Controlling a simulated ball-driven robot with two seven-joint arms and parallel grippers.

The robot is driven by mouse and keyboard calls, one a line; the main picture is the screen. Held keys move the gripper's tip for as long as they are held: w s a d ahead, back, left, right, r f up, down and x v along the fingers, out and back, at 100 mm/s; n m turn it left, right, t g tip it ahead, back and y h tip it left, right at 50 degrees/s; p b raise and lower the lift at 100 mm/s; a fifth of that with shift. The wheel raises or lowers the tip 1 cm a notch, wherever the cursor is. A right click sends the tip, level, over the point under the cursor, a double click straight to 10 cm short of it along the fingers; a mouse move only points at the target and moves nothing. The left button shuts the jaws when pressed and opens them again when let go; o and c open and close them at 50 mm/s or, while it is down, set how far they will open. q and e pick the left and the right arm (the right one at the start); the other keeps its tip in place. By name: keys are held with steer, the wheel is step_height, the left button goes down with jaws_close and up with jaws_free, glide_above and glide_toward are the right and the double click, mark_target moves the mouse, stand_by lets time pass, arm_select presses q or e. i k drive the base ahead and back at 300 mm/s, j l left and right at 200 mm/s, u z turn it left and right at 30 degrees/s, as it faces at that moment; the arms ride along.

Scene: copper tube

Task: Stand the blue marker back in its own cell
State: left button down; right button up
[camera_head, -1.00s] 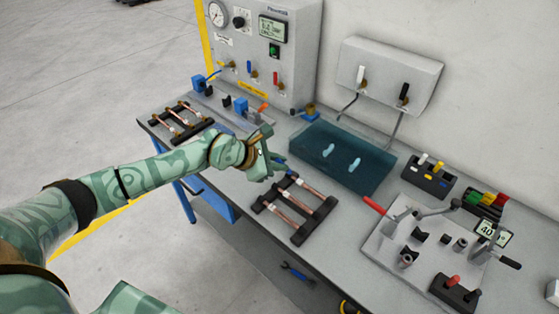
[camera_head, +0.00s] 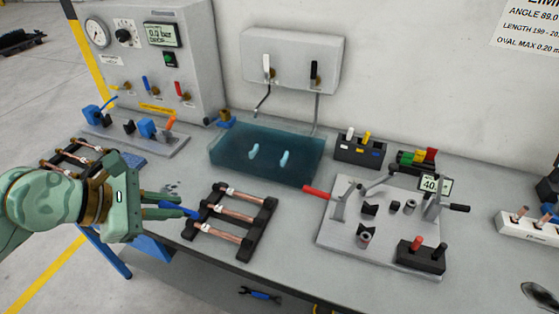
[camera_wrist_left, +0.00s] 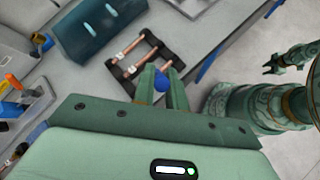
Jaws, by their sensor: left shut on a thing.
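My left gripper (camera_head: 168,204) is shut on the blue marker (camera_head: 182,209), just left of the tube rack near the bench's front edge. Most of the marker is hidden by the fingers. In the left wrist view a blue end of the marker (camera_wrist_left: 160,82) shows between the fingertips (camera_wrist_left: 162,88). The black marker block (camera_head: 359,151) stands at the back, right of the blue tray. A white and a yellow marker stand in it, and a blue patch shows at its front right. A dark gripper-like part of my right arm (camera_wrist_left: 283,60) shows in the left wrist view; its opening is unclear.
A black rack with copper tubes (camera_head: 235,220) lies beside the left gripper. A blue tray (camera_head: 225,152) with two pale pieces lies behind it. Colored caps (camera_head: 417,158) stand right of the block.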

mark_target(374, 165)
steer(key=i+j+z, duration=0.1)
steer(key=j+z, duration=0.25)
steer(key=j, duration=0.2)
steer(key=j+z, duration=0.3)
steer(key=j, duration=0.25)
steer(key=l+z, duration=0.1)
steer(key=z, duration=0.35)
steer(key=i+z, duration=0.15)
steer(key=z, duration=0.25)
steer(key=i+z, duration=0.1)
steer(key=z, duration=0.35)
steer(key=i+l+z, duration=0.1)
steer(key=z, duration=0.35)
steer(key=i, duration=0.2)
